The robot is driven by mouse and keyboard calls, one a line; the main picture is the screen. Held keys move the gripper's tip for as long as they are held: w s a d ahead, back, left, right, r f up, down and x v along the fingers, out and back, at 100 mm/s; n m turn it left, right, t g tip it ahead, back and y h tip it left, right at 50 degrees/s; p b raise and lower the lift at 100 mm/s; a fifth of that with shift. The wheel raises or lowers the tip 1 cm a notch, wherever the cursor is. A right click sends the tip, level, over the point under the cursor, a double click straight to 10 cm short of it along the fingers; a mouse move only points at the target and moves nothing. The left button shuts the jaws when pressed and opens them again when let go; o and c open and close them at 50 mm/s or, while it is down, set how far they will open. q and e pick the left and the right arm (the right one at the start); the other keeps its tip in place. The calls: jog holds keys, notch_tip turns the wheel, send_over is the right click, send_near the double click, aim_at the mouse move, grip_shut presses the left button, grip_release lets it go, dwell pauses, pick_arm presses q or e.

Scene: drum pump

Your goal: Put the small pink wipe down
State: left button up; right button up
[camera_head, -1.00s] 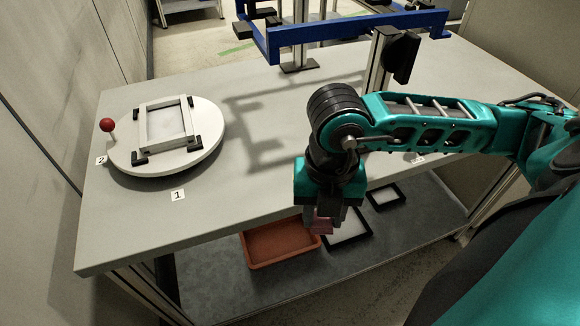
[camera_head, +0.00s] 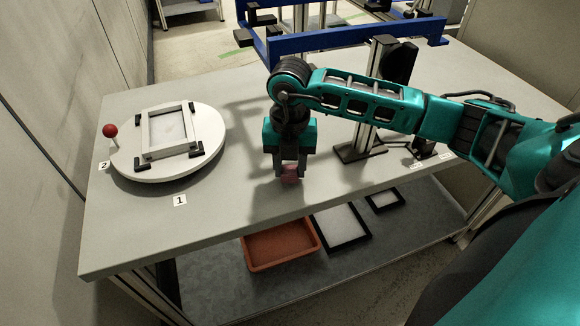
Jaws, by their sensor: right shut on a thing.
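The small pink wipe (camera_head: 290,174) is between the fingertips of my right gripper (camera_head: 289,172). The gripper is shut on it and points down over the front part of the grey table (camera_head: 235,195). Whether the wipe touches the table top I cannot tell. Part of the wipe is hidden by the fingers. My left gripper does not show.
A white turntable (camera_head: 208,150) with a frame (camera_head: 170,130) and a red knob (camera_head: 110,130) stands at the left. A blue rack (camera_head: 340,37) stands behind my right arm. An orange tray (camera_head: 281,246) and black-rimmed trays (camera_head: 341,228) lie on the lower shelf.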

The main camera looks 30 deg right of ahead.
aim_at(290, 169)
jog(key=shift+f, duration=0.65)
jog(key=shift+f, duration=0.15)
jog(key=o, duration=1.1)
jog(key=shift+r, duration=0.3)
notch_tip(290, 169, up, 7)
jog(key=shift+r, duration=0.2)
